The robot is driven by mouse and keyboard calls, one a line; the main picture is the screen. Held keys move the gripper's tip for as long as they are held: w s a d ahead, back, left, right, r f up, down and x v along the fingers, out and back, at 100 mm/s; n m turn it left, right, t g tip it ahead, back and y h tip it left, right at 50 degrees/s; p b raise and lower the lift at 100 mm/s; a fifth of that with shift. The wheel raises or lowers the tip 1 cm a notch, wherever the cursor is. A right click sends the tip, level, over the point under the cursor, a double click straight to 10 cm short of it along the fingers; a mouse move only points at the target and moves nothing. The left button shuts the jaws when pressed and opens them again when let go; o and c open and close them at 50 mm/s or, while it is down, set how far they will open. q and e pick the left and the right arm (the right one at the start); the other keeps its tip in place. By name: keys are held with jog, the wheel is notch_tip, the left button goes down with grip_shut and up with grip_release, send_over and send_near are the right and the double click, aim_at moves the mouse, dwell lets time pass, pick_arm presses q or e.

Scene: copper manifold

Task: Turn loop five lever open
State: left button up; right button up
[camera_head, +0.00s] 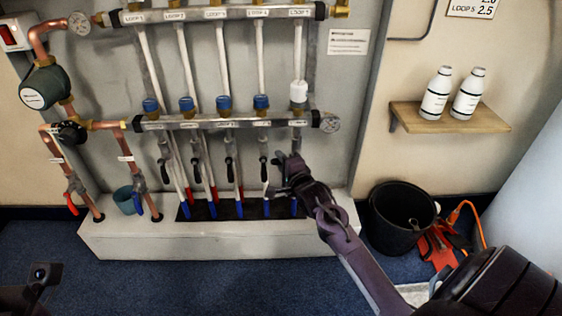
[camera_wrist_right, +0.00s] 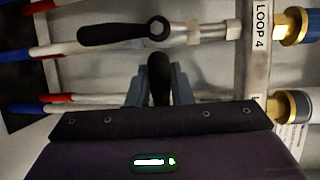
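My right gripper (camera_head: 285,165) is at the loop five valve, below the right end of the lower manifold bar (camera_head: 220,121). In the right wrist view, the black loop five lever (camera_wrist_right: 160,75) stands between the two fingers (camera_wrist_right: 160,90), which close against its sides. Its valve body is hidden by the gripper. The loop four lever (camera_wrist_right: 125,32) lies along its pipe just beside it, apart from the fingers. It also shows in the head view (camera_head: 264,168). Part of my left gripper (camera_head: 38,277) shows at the lower left, away from the manifold; its fingers are unclear.
Other black levers (camera_head: 229,168) hang in a row to the left. A white plinth (camera_head: 220,242) runs below the pipes. A black bucket (camera_head: 402,218) stands on the floor at right, beside an orange tool (camera_head: 440,245). Two bottles (camera_head: 437,95) stand on a wooden shelf (camera_head: 450,117).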

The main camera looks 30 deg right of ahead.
grip_shut()
